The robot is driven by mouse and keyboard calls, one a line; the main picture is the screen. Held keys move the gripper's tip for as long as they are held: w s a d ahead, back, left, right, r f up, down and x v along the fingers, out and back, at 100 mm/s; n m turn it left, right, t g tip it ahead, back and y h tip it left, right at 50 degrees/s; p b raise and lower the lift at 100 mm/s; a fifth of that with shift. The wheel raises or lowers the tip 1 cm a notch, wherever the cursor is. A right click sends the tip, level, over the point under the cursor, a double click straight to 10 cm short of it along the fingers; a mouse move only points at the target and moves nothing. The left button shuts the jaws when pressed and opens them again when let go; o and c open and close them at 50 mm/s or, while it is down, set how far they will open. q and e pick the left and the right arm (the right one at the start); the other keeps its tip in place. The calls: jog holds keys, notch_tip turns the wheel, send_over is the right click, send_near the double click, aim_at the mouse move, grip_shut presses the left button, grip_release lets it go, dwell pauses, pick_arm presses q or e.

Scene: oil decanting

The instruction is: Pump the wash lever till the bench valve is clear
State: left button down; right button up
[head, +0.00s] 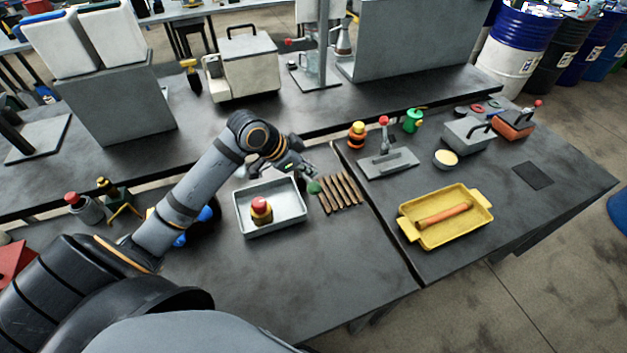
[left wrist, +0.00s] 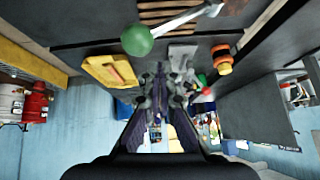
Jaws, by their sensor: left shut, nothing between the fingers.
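A lever with a green ball knob (head: 313,187) stands at the right side of a pale metal tray (head: 240,222). In the left wrist view the green knob (left wrist: 137,40) sits on a pale rod, close to the camera. A valve-like piece with a red top and a yellow-brown body (head: 261,212) stands upright in the tray. My left gripper (head: 310,170) is shut and empty, just above and behind the green knob, apart from it as far as I can tell. Its fingers (left wrist: 166,85) also show in the left wrist view. My right gripper is not in view.
A brown slatted rack (head: 341,194) lies right of the tray. On the right bench are a yellow tray (head: 459,236) with an orange-brown rod, a grey plate with a red-knobbed lever (head: 388,163), and an orange-and-black piece (head: 357,135). The front of the left bench is clear.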

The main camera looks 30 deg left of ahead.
pick_arm(q)
jog(key=r+p, duration=0.1)
jog(key=w+a+r+p, duration=0.1)
jog(key=r+p, duration=0.2)
jog(key=shift+w+a+r, duration=0.2)
jog(key=shift+a+r, duration=0.05)
jog(key=shift+a, duration=0.05)
dwell(0.7)
